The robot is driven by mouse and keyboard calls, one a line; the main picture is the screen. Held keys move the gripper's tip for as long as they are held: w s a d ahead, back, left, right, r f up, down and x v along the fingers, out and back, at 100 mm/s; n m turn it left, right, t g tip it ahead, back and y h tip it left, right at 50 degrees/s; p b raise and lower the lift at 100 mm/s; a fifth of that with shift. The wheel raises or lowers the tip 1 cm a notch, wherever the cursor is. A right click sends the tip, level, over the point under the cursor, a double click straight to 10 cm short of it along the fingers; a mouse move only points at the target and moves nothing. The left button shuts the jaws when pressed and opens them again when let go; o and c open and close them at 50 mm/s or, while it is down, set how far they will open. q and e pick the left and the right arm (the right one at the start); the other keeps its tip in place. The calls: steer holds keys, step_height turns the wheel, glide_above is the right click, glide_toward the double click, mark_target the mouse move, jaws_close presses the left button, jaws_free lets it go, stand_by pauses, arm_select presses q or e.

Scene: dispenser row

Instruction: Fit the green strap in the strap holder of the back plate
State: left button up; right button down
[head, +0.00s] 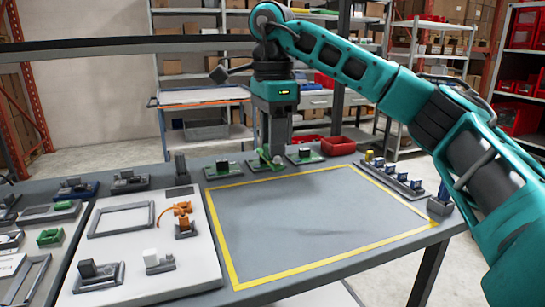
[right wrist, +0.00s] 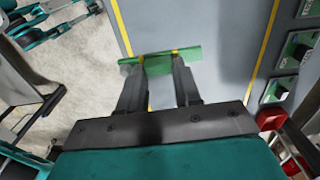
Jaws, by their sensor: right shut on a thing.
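My right gripper (head: 275,153) points down and shows in front of the row of green-based units at the back of the table. In the right wrist view its two fingers (right wrist: 160,57) are shut on the green strap (right wrist: 190,54), which sticks out past both fingers. The strap lies crosswise to the fingers, held above the table's yellow line. A large white plate (head: 135,213), perhaps the back plate, lies left of the yellow outline and carries several grey fittings and an orange piece (head: 182,210). I cannot tell which fitting is the strap holder. My left gripper is not in view.
Green-based units (head: 222,171) (head: 305,157) stand along the back edge, with a red bin (head: 338,146) to their right. Small grey units (head: 395,178) line the right edge. The yellow-outlined area (head: 320,220) is bare. Frames and small parts crowd the far left.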

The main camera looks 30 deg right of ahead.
steer(key=shift+r, duration=0.45)
steer(key=shift+r, duration=0.15)
steer(key=shift+r+p, duration=0.2)
steer(key=shift+p, duration=0.2)
steer(key=shift+r+p, duration=0.75)
steer(key=shift+p, duration=0.2)
stand_by(0.5)
step_height(320, 180, up, 3)
steer(key=p, duration=0.3)
steer(key=shift+p, duration=0.35)
steer(key=shift+f, duration=0.15)
